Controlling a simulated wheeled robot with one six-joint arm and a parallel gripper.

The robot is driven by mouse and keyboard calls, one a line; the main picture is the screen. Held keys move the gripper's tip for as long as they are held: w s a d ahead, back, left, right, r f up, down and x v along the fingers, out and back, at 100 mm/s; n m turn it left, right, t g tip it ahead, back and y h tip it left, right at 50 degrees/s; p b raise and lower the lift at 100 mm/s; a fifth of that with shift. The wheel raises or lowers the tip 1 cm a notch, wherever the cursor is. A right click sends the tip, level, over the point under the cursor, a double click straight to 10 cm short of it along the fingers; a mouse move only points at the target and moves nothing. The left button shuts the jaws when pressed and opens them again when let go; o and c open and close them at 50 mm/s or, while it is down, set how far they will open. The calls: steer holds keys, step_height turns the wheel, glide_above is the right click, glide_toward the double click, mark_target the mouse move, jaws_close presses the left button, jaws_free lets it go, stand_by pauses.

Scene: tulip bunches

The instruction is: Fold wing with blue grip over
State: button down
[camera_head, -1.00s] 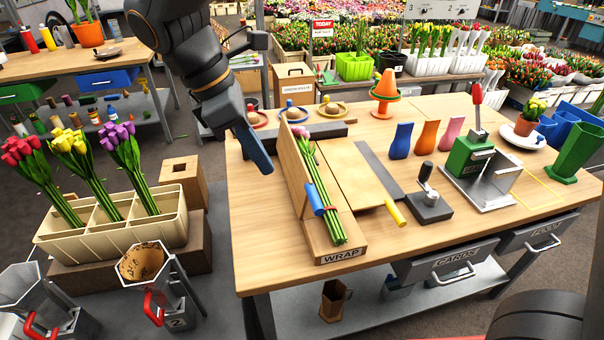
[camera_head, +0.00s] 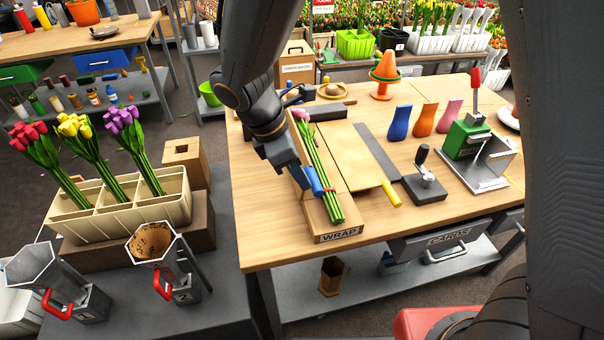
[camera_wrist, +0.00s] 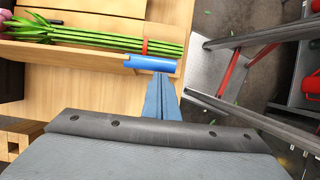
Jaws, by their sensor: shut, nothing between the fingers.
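The wooden WRAP board (camera_head: 338,236) lies near the table's front edge with a bunch of pink tulips (camera_head: 322,175) on it, also seen in the wrist view (camera_wrist: 100,38). The wing with the blue grip stands raised along the bunch's left side, partly hidden by my arm. Its blue grip (camera_head: 314,181) is at the front end and shows in the wrist view (camera_wrist: 150,63). My gripper (camera_wrist: 163,78) is shut and empty, its tips right by the blue grip; contact is hard to tell. The wing with the yellow grip (camera_head: 391,193) lies flat on the right.
A grey metal strip (camera_head: 378,152) and a black device with a knob (camera_head: 425,178) stand right of the board. Colored vases (camera_head: 426,121) stand behind. The flower crate (camera_head: 120,214) is at the left. My arm hides the table's back left.

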stand_by(0.3)
steer(key=shift+d+f+p, duration=0.25)
steer(key=shift+d+p, duration=0.1)
steer(key=shift+d, duration=0.65)
steer(key=a+f+v, duration=0.1)
steer(key=a+v, duration=0.2)
steer(key=v, duration=1.1)
steer(key=s+d+f+m+y+b, duration=0.1)
steer(key=d+f+m, duration=0.4)
steer(key=d+m, duration=0.5)
steer(key=s+d+f+m+y, duration=0.2)
steer(key=d+f+m, duration=0.3)
steer(key=d+m, duration=0.5)
steer(key=d+y, duration=0.1)
steer(key=d, duration=0.4)
steer(key=shift+s+f+m+b, duration=0.15)
steer(key=shift+f+m+b, duration=0.2)
steer(key=shift+m, duration=0.05)
